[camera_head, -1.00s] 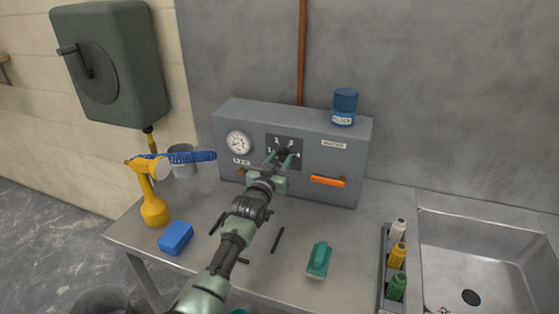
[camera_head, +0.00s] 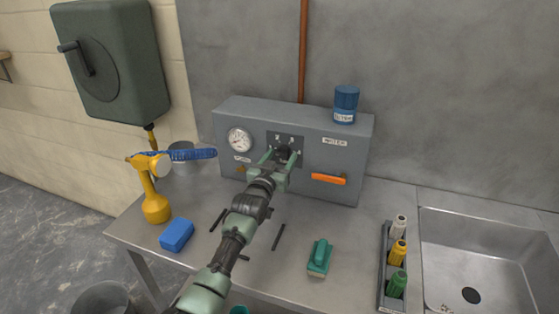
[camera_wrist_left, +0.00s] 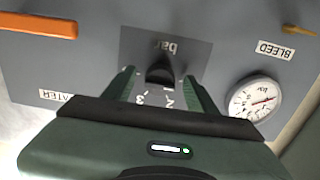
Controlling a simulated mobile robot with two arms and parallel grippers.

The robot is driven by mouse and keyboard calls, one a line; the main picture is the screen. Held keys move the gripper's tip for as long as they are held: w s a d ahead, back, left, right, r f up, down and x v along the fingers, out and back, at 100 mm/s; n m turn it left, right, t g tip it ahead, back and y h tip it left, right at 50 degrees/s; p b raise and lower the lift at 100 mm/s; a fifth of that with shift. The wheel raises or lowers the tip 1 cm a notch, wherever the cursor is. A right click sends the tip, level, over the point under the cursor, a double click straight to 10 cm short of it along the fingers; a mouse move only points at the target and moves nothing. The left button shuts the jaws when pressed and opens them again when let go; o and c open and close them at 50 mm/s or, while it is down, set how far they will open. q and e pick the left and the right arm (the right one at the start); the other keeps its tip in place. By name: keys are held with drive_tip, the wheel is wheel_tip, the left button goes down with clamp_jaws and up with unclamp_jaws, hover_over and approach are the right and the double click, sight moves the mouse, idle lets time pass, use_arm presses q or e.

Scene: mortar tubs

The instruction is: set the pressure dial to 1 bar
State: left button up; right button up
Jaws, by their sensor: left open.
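The pressure dial's black knob (camera_wrist_left: 161,70) sits on a dark plate (camera_wrist_left: 190,52) marked "bar", with numerals around it. The wrist view shows it upside down. I cannot tell which numeral the knob points to. My left gripper (camera_head: 282,154) is open in front of the grey panel box (camera_head: 230,175). In the wrist view its two fingers (camera_wrist_left: 160,76) stand on either side of the knob, with gaps visible. A round white gauge (camera_head: 239,139) is left of the dial; its red needle shows in the wrist view (camera_wrist_left: 262,101), but its reading is too small. My right gripper is not in view.
An orange handle (camera_head: 328,179) is right of the dial, and a blue can (camera_head: 345,104) stands on the box. A sink (camera_head: 490,265) is right.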

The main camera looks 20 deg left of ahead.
use_arm(q)
drive_tip(key=s, duration=0.7)
drive_tip(key=shift+s+b, duration=0.35)
drive_tip(key=shift+b, duration=0.1)
drive_tip(key=shift+a, duration=0.1)
